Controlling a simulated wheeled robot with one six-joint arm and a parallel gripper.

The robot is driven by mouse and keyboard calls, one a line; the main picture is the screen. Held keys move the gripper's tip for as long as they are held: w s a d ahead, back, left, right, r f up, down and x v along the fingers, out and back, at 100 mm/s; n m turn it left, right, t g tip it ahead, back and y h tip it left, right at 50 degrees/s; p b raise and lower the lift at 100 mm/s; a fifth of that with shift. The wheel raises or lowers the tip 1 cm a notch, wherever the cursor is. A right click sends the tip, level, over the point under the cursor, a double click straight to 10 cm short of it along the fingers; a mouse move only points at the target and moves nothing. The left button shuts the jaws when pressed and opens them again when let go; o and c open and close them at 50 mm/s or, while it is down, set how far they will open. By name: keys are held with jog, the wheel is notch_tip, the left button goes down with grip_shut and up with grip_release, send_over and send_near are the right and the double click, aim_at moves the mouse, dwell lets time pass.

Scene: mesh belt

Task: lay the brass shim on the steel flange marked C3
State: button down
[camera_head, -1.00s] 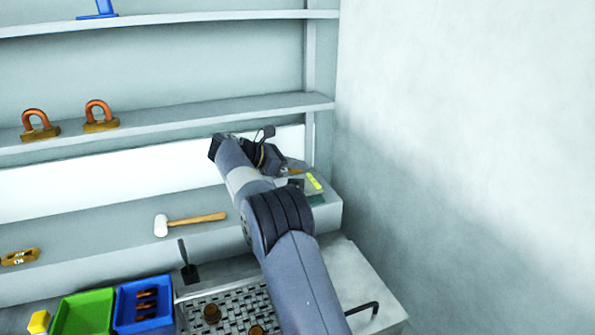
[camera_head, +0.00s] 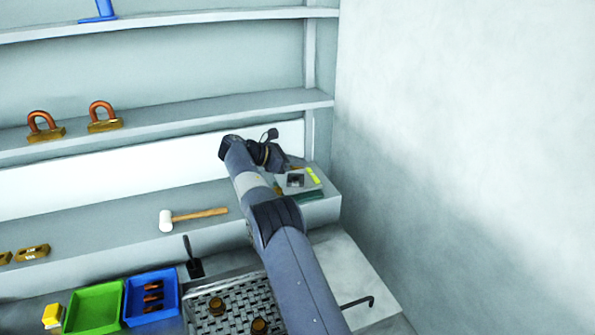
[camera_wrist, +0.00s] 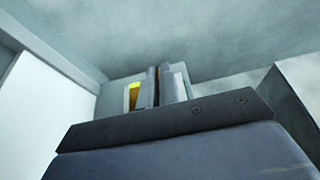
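My gripper (camera_wrist: 157,88) shows in the wrist view with its two fingers close together, only a thin dark slit between them. Whether anything thin is held there I cannot tell. In the head view my gripper end is over the right end of the lower shelf, largely hidden by my own wrist. A grey square piece with a dark middle (camera_head: 296,180) lies there beside my wrist; it may be a flange, but no mark is readable. I cannot make out the brass shim or a C3 mark.
Yellow strips (camera_head: 313,175) lie beside the grey piece. A mallet (camera_head: 195,217) lies on the lower shelf. Below are a green bin (camera_head: 94,309), a blue bin (camera_head: 137,281) and a mesh belt (camera_head: 240,291) with brown round parts. A pale wall (camera_head: 460,150) stands right.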

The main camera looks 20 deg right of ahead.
aim_at(292, 168)
notch_tip(292, 168, down, 3)
jog(key=shift+p, duration=0.65)
jog(key=shift+w+f, duration=0.15)
jog(key=shift+f, duration=0.2)
jog(key=shift+f, duration=0.1)
jog(key=shift+f, duration=0.4)
jog(key=shift+f, duration=0.1)
jog(key=c, duration=1.6)
grip_release()
jog(key=shift+c, duration=0.2)
